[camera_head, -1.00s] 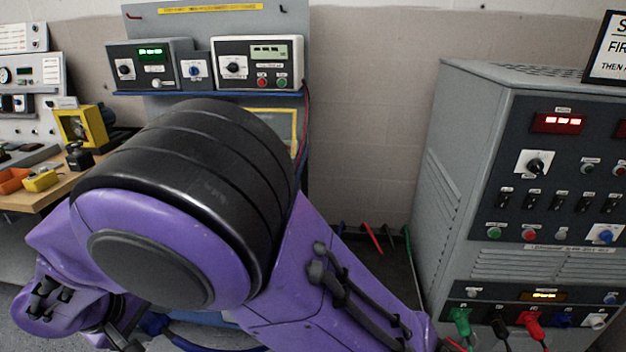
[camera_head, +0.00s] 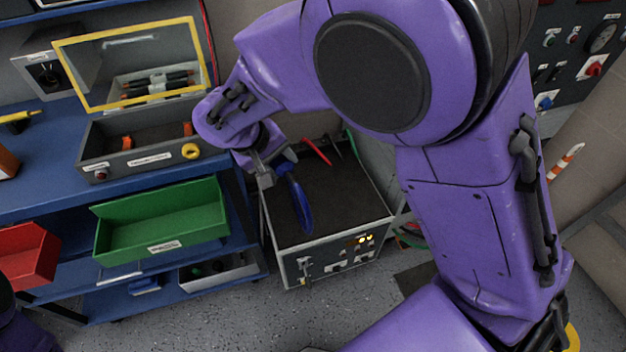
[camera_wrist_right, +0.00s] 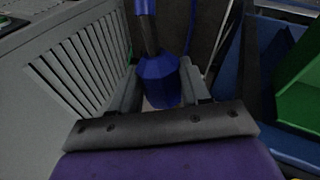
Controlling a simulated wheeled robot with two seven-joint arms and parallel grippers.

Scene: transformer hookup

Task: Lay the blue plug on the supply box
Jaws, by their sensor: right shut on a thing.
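The blue plug (camera_wrist_right: 158,80) sits between the two fingers of my right gripper (camera_wrist_right: 165,92) in the right wrist view, with its shaft pointing away from the palm. In the head view my right gripper (camera_head: 275,172) is shut on it near the back left of the supply box (camera_head: 345,205). I cannot tell whether the plug touches the box. The box has a grey front panel with a lit yellow display. My left gripper is out of view.
A red lead (camera_head: 317,152) and darker leads lie at the back of the box top. A blue bench with a green bin (camera_head: 165,222) and an open yellow-framed case (camera_head: 130,65) stands to the left. The front and right of the box top are clear.

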